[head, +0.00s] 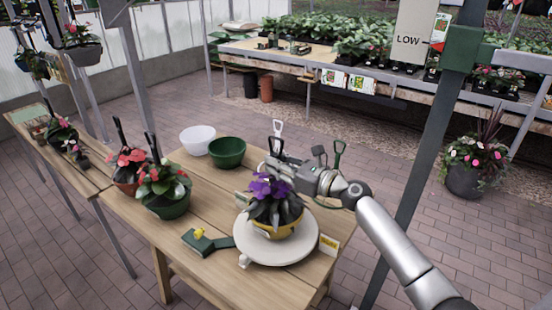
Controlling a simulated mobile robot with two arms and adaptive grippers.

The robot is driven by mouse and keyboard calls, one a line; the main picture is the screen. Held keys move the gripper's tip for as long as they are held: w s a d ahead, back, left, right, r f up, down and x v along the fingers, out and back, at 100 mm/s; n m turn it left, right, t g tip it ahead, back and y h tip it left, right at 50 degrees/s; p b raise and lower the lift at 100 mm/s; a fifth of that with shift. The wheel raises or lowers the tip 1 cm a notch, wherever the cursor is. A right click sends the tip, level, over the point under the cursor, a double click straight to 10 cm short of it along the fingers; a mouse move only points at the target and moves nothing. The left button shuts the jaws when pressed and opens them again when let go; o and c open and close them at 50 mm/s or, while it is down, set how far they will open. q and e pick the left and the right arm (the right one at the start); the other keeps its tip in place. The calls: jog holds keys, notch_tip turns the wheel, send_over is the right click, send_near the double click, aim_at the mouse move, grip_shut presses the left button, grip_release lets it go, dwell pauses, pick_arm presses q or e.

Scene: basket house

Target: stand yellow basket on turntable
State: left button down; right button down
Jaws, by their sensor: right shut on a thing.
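The yellow basket (273,232) holds dark leaves and purple flowers. It is upright over the middle of the round white turntable (300,248) on the wooden table. Its base appears to be at the disc, but I cannot tell whether it bears fully on it. My right gripper (272,174) comes in from the right, just above and behind the flowers. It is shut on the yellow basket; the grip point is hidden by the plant. My left gripper is not in view.
A white bowl (197,139) and a green bowl (227,152) stand at the table's back. Two potted plants with red and pink flowers (164,190) stand left. A dark green box with a yellow item (205,241) lies left of the turntable; a yellow-white label (329,245) stands right.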

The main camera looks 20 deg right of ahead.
jog(key=shift+r, duration=0.3)
jog(key=shift+f, duration=0.15)
jog(key=c, duration=1.7)
grip_release()
jog(key=shift+f, duration=0.2)
jog(key=shift+o, duration=1.2)
jog(key=shift+s, duration=0.15)
jog(key=shift+r, duration=0.1)
jog(key=b+v, duration=0.2)
jog(key=v, duration=1)
